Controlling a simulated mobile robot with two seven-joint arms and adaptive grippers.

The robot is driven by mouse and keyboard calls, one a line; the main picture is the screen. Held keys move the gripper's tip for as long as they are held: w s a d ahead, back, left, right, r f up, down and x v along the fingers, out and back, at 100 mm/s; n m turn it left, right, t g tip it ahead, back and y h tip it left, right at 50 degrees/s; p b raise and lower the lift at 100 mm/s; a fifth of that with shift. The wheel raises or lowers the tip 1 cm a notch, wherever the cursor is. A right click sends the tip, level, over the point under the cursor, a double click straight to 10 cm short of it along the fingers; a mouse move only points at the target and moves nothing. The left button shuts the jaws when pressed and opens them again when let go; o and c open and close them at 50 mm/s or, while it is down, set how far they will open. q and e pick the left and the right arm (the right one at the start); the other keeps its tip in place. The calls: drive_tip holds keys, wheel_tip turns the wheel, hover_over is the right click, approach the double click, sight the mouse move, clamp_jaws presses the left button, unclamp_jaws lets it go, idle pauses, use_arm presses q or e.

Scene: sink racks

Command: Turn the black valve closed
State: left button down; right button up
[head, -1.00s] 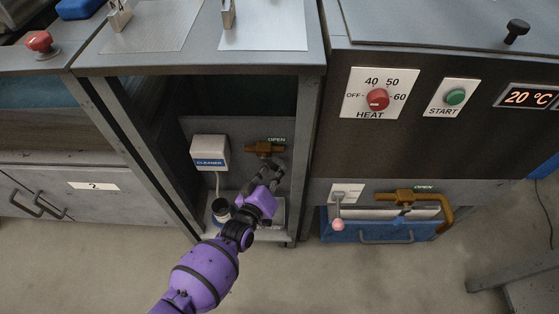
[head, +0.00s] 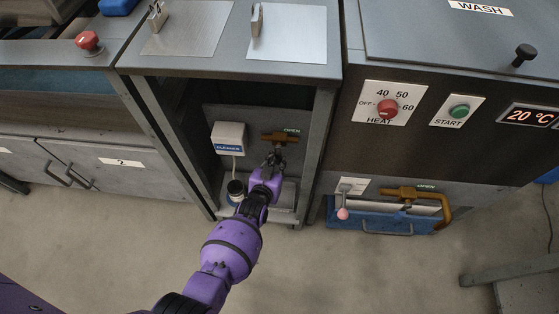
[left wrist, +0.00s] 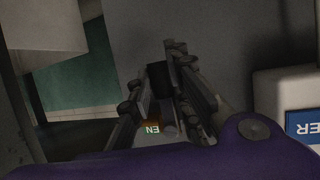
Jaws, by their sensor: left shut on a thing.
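In the left wrist view my left gripper's fingers (left wrist: 160,95) are closed around a black piece, which appears to be the black valve handle (left wrist: 157,76). The fingers hide most of it, so its exact angle cannot be told. Part of the label (left wrist: 152,129) shows upside down between the fingers. My right gripper is not in view.
A white cleaner box (head: 229,136) hangs left of the fitting, with a tube to a bottle (head: 236,187) below. Cabinet posts (head: 317,140) flank the bay.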

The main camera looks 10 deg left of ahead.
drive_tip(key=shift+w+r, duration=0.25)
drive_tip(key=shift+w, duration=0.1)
use_arm(q)
drive_tip(key=c, duration=1.6)
unclamp_jaws()
drive_tip(key=shift+c, duration=0.2)
drive_tip(key=shift+a, duration=0.1)
drive_tip(key=shift+s, duration=0.1)
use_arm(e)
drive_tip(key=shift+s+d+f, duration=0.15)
use_arm(q)
drive_tip(key=v, duration=1.2)
drive_tip(key=shift+r, duration=0.1)
